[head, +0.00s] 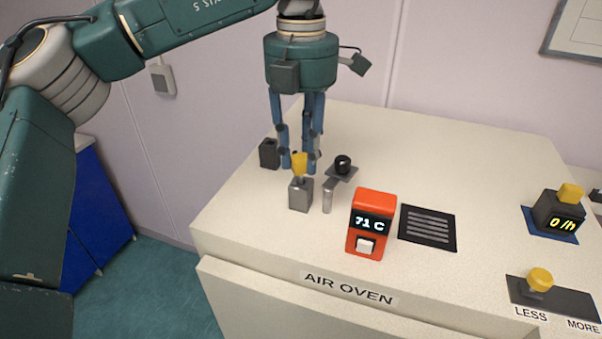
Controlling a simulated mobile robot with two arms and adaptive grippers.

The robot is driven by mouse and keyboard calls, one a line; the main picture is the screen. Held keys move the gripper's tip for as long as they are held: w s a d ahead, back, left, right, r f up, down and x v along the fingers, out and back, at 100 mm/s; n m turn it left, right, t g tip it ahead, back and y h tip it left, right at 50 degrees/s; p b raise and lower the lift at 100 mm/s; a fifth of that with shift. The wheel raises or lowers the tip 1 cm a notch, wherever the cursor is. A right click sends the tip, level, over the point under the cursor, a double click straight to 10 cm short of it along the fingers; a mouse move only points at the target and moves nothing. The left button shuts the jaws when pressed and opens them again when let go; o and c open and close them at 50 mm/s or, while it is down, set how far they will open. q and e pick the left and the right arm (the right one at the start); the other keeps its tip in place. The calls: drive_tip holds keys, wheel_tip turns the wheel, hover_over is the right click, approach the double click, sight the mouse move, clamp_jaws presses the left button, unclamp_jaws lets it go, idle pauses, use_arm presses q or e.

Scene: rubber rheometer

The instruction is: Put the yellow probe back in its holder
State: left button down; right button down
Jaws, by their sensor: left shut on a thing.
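The yellow probe (300,162) shows between the blue fingers of my left gripper (299,167), near the back left of the oven top. My left gripper points down and is shut on it. Below the yellow part, a short thin stem reaches toward the top of a small grey block (300,196), which looks like a holder. I cannot tell whether the stem is inside the block or just above or behind it. The fingers partly overlap the probe. My right gripper is not in view.
A dark block (269,153) stands just left of the fingers. A grey post with a plate and black knob (343,165) stands close right. An orange 71 C display (371,224), a vent (427,228) and yellow-knobbed controls (540,280) lie farther right on the oven top (420,150).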

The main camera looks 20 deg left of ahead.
sight(301, 156)
use_arm(q)
drive_tip(key=shift+r+p, duration=1)
drive_tip(key=shift+r, duration=0.65)
drive_tip(key=shift+r+p, duration=0.65)
drive_tip(key=shift+r, duration=0.5)
drive_tip(key=shift+f, duration=0.1)
